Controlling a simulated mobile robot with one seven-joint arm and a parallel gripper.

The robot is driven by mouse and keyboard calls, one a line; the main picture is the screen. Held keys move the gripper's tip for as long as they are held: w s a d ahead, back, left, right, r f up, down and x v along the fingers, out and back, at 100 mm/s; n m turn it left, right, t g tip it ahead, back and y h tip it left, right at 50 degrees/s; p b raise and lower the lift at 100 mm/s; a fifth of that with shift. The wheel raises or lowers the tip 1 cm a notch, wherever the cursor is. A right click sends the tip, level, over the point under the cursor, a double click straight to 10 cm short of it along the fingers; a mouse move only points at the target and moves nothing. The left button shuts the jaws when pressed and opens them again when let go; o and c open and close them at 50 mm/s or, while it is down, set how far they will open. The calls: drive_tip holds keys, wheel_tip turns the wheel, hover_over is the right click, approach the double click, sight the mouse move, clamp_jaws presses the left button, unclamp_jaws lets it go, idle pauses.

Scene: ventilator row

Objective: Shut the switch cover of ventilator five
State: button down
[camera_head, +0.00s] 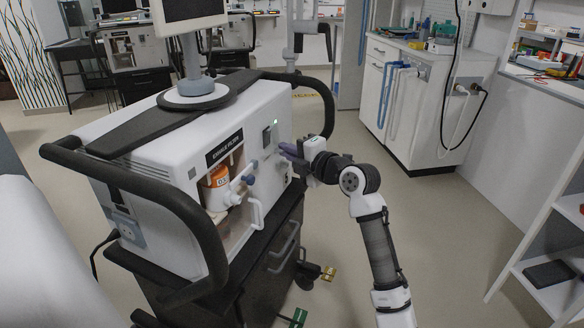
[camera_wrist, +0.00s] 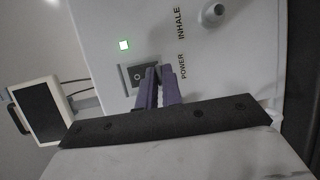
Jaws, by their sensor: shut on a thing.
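The ventilator (camera_head: 130,180) is a white cabinet with black handles on a dark cart; I cannot read a number five on it. Its power switch (camera_wrist: 138,73) sits in a dark frame beside the word POWER, with a round mark showing. My gripper (camera_head: 287,150) is at the ventilator's front face, right of the dark switch frame (camera_head: 267,137). In the wrist view its purple fingers (camera_wrist: 158,82) are close together at the switch's edge. They are shut on what seems to be the switch cover, which they mostly hide.
A round knob (camera_wrist: 213,13) stands out from the panel. Open floor (camera_head: 450,230) lies to the right.

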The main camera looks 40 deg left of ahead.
drive_tip(key=shift+a+f+y+b, duration=0.3)
drive_tip(key=shift+f+y+b, duration=0.1)
drive_tip(key=shift+b, duration=0.65)
drive_tip(key=shift+s+r+m, duration=0.1)
drive_tip(key=shift+r+m, duration=0.05)
drive_tip(key=shift+m, duration=0.15)
drive_tip(key=c, duration=1.6)
unclamp_jaws()
drive_tip(key=shift+a, duration=0.1)
drive_tip(key=shift+o, duration=0.2)
drive_tip(key=shift+b, duration=0.3)
drive_tip(key=s+d+b, duration=0.1)
drive_tip(key=d, duration=1.2)
drive_tip(key=shift+s+d, duration=0.3)
drive_tip(key=shift+d, duration=0.1)
